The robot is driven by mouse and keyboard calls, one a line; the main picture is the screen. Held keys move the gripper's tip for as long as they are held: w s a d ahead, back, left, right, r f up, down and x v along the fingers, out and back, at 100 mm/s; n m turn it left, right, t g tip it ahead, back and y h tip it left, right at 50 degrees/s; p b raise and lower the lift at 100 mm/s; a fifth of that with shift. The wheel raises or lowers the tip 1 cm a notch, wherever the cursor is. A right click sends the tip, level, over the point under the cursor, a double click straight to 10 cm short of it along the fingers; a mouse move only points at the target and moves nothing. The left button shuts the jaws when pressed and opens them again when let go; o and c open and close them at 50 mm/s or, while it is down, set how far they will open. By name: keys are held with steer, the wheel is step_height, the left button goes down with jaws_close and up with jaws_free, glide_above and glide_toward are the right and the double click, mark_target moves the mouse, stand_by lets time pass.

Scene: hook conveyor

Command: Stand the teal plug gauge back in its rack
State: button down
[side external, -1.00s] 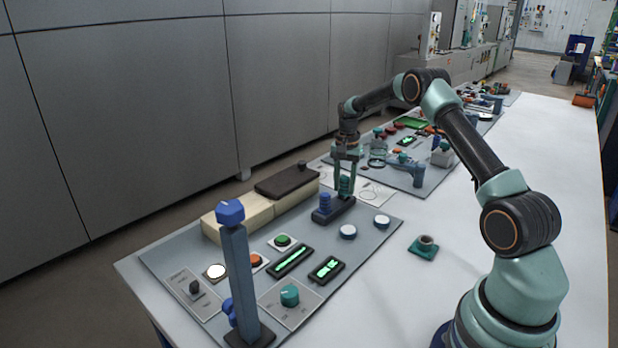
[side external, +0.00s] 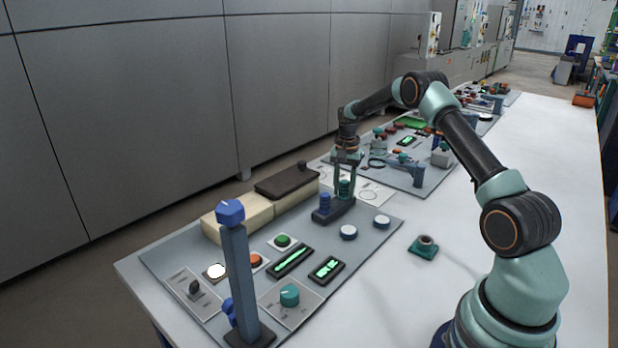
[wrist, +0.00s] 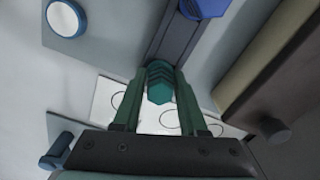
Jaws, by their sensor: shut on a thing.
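The teal plug gauge (side external: 344,188) is upright between the fingers of my gripper (side external: 345,194), which is shut on it. It is at the right end of the dark blue rack (side external: 334,212). I cannot tell whether its lower end is fully seated, because the fingers hide part of it.
A dark brown lid (side external: 287,181) lies on a cream block left of the rack. White-topped buttons (side external: 348,232) stand in front on the grey panel. A tall blue post (side external: 238,280) is nearer the camera. White table space is open to the right.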

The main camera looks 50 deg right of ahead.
mark_target(344, 181)
jaws_free()
stand_by(0.4)
steer(key=shift+r, duration=3.5)
